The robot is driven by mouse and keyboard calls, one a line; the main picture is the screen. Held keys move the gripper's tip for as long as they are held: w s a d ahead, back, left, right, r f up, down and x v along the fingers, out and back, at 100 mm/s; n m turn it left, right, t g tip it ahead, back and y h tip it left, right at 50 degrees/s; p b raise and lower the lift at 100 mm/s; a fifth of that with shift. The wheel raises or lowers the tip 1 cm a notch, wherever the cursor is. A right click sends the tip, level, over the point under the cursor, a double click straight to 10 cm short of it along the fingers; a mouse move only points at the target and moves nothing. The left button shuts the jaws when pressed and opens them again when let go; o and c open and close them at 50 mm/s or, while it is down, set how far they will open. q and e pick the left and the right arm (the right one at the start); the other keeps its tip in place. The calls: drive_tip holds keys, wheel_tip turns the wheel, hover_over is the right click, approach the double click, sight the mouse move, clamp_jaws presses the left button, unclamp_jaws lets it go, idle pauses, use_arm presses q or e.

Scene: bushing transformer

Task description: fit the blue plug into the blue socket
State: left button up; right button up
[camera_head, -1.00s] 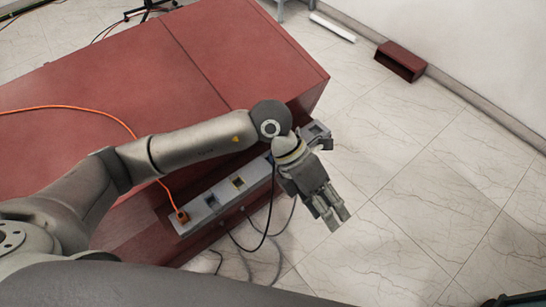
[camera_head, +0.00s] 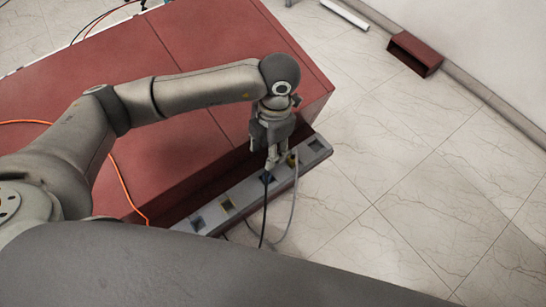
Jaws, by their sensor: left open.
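A grey socket strip (camera_head: 240,190) runs along the side of the red cabinet. I cannot tell the blue plug from the blue socket here, nor how deep the plug sits. My left gripper (camera_head: 268,160) points down just above the blue part, its fingers open and close to it. The fingers partly hide the strip there. My right gripper is not in view.
A yellowish plug (camera_head: 292,161) with a grey cable (camera_head: 294,205) is on the strip just right of my gripper. Other square sockets lie towards both ends. The red cabinet (camera_head: 200,55) stands behind, with an orange cable (camera_head: 122,185) over it.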

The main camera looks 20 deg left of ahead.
use_arm(q)
drive_tip(key=p, duration=0.1)
hover_over(267, 174)
drive_tip(key=f, duration=0.5)
drive_tip(key=shift+w, duration=0.4)
drive_tip(key=shift+f, duration=0.3)
drive_tip(key=f, duration=0.1)
drive_tip(key=f+p, duration=0.1)
drive_tip(key=f, duration=0.1)
drive_tip(key=f+p, duration=0.1)
drive_tip(key=shift+s+f, duration=0.15)
drive_tip(key=shift+s, duration=0.2)
drive_tip(key=shift+f, duration=0.35)
drive_tip(key=shift+c, duration=0.4)
drive_tip(key=c, duration=0.5)
clamp_jaws()
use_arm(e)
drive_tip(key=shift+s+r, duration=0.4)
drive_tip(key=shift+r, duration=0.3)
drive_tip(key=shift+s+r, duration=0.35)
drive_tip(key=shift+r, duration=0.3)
